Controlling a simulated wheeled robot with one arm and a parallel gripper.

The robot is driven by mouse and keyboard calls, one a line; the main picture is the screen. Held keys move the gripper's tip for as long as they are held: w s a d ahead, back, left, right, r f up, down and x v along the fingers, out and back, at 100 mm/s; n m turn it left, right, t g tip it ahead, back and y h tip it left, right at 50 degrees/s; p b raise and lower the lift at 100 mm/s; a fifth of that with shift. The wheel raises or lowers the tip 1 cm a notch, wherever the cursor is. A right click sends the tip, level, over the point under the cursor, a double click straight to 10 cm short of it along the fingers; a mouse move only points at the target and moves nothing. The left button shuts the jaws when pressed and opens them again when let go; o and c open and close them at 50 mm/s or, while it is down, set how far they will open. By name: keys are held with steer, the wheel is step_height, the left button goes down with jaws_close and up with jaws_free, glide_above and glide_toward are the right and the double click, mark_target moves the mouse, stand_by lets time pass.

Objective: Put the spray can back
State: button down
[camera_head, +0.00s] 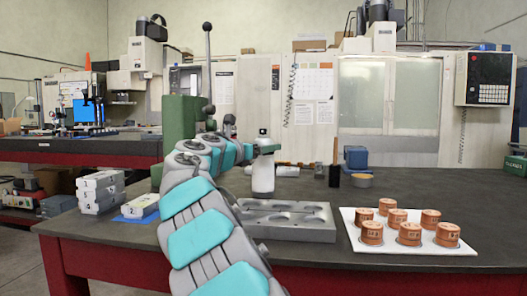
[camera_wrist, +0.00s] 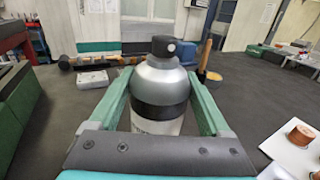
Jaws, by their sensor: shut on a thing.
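The spray can (camera_wrist: 160,82) is silver with a dark band and a black nozzle; it stands upright between the two green fingers of my gripper (camera_wrist: 161,92) in the wrist view. My gripper is shut on it. In the head view the spray can (camera_head: 263,177) shows pale, just behind the grey mould base (camera_head: 287,230). My arm hides part of its surroundings. I cannot tell whether its bottom touches the bench. The mould base has several shallow cavities in its top.
A white sheet (camera_head: 350,238) with several copper-coloured cylinders (camera_head: 409,233) lies at the right. Grey blocks (camera_head: 100,192) are stacked at the left. The bench's far right (camera_head: 470,200) is clear.

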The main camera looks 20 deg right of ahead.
steer(key=shift+f, duration=0.2)
jaws_free()
steer(key=shift+f, duration=0.1)
steer(key=shift+a, duration=0.1)
steer(key=v, duration=1.2)
